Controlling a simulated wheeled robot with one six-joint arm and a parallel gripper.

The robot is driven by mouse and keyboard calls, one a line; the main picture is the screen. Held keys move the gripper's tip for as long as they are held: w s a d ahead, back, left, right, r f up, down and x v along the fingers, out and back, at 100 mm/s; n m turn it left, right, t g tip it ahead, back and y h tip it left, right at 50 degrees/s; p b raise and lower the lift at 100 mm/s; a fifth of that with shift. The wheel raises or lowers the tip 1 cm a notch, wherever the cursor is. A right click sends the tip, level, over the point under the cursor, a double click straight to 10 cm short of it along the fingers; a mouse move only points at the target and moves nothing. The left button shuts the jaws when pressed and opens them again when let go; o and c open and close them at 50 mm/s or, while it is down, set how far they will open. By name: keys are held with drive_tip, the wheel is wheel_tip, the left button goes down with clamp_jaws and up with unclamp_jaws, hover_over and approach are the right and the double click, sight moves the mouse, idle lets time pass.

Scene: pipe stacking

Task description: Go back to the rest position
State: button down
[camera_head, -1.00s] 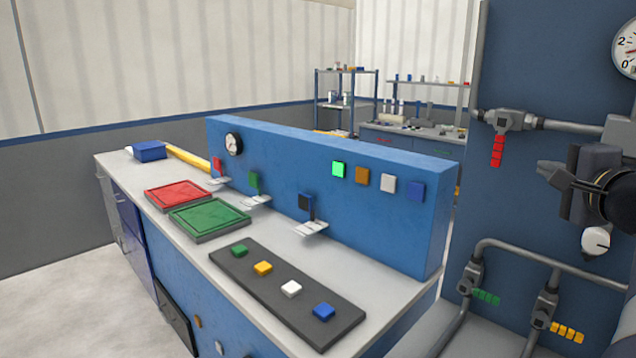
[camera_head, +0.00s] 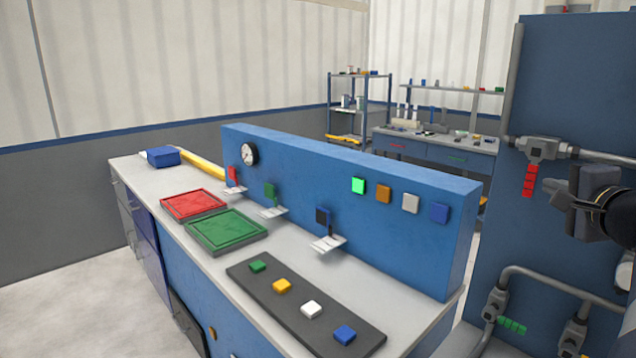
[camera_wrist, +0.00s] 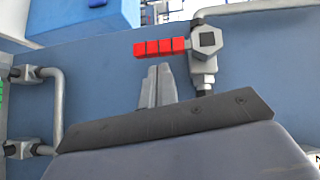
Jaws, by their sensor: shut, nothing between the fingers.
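My gripper (camera_head: 552,188) shows at the right edge of the head view, in front of the blue wall panel (camera_head: 560,90). It is empty, and its two grey fingers are together in the wrist view (camera_wrist: 158,84). The fingers point toward the panel, just below the red valve handle (camera_wrist: 160,48) in that picture. I cannot tell how far they are from the panel. The red handle also shows in the head view (camera_head: 529,180), left of my gripper, hanging down from its grey valve.
Pipes with green handles (camera_head: 512,325) run low on the panel. A workbench (camera_head: 215,262) holds a red tray (camera_head: 194,205), a green tray (camera_head: 226,230) and a dark strip (camera_head: 270,299) with coloured buttons. A blue upright board (camera_head: 400,238) stands on it. Grey floor (camera_head: 70,300) is clear at left.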

drive_tip(key=r+n+g+p, duration=0.1)
drive_tip(key=p, duration=0.4)
drive_tip(key=s+d+r+n+g+p, duration=0.1)
drive_tip(key=g+p, duration=0.1)
drive_tip(key=p, duration=0.4)
drive_tip(key=shift+s+r+n+h, duration=0.15)
drive_tip(key=shift+r+n+h, duration=0.15)
drive_tip(key=shift+d+g+p, duration=0.1)
drive_tip(key=shift+g+p, duration=0.2)
drive_tip(key=shift+p, duration=0.3)
drive_tip(key=shift+s+f, duration=0.1)
drive_tip(key=shift+f, duration=0.05)
